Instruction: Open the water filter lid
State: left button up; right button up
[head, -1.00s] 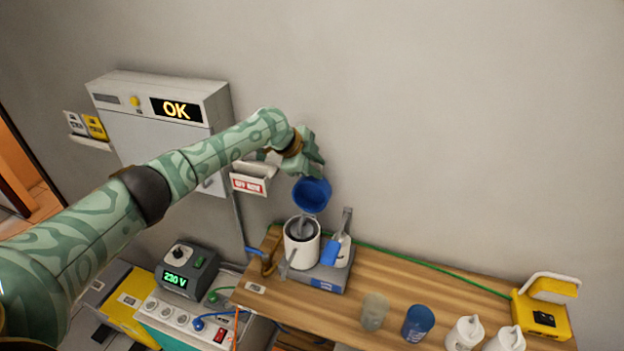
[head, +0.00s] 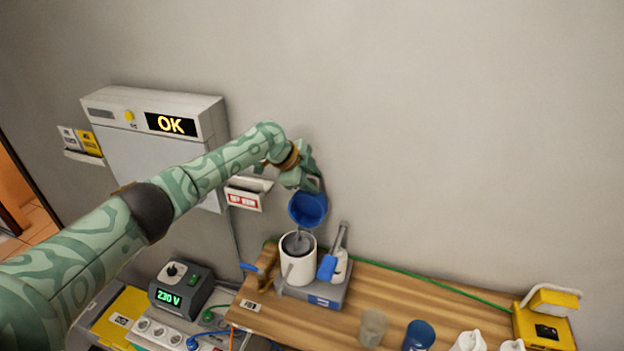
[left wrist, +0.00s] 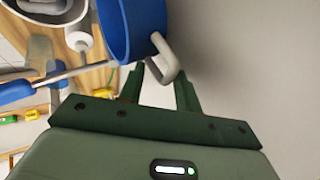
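The water filter is a white, open-topped pot (head: 298,268) with a grey inside, standing upright near the left end of the wooden shelf. Its blue lid (head: 308,208) is raised and tilted above the pot, near the wall, with its hollow side facing me. My left gripper (head: 311,187) is just above the lid. In the left wrist view the lid (left wrist: 128,30) has a pale grey handle (left wrist: 166,68). My right gripper is out of view.
A grey base with a blue-handled tool (head: 328,266) stands right beside the pot. Cups and white bottles (head: 467,342) stand farther right, before a yellow lamp (head: 545,318). A wall cabinet (head: 155,125) and small tray (head: 245,194) are left of the gripper. The wall is close behind.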

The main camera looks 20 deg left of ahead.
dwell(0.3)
pick_arm(q)
jog(key=p+v, duration=0.1)
jog(key=v, duration=1.5)
jog(key=shift+r, duration=0.1)
